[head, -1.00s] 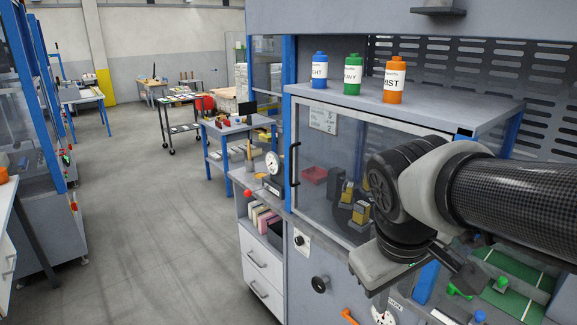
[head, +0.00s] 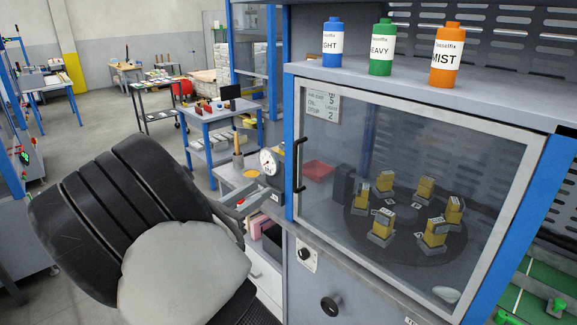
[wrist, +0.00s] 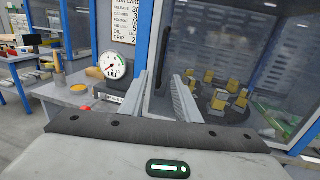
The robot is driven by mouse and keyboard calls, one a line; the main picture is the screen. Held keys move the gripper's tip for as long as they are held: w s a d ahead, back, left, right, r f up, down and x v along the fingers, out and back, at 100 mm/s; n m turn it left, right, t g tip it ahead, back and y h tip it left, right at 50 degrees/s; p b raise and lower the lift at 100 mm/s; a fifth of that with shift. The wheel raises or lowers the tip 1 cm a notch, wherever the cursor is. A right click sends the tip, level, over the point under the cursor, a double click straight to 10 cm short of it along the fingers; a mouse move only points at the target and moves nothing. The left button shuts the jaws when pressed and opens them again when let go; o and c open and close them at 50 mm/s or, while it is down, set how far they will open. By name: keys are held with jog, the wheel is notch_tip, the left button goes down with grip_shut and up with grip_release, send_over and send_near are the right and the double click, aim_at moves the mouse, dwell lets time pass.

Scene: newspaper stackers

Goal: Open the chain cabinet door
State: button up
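The cabinet has a clear-paned door in a light frame (head: 408,304), and the door looks closed. A black upright handle (head: 297,165) is on the door's left side by a blue post. My gripper (head: 252,202) is left of and lower than the handle in the head view, apart from it there. In the wrist view my gripper (wrist: 160,88) has its two fingers spread, with nothing clearly held between them. The door's pane (wrist: 222,45) fills the right of that view.
Behind the pane is a dark turntable (head: 362,226) with several yellow blocks. Blue, green and orange bottles (head: 447,58) stand on the cabinet top. A dial gauge (head: 268,162) stands on the side counter close to my gripper. Open floor lies to the left.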

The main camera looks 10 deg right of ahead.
aim_at(294, 168)
jog(key=x, duration=1.6)
jog(key=shift+w+d+p, duration=0.1)
jog(key=shift+d+p, duration=0.25)
grip_shut()
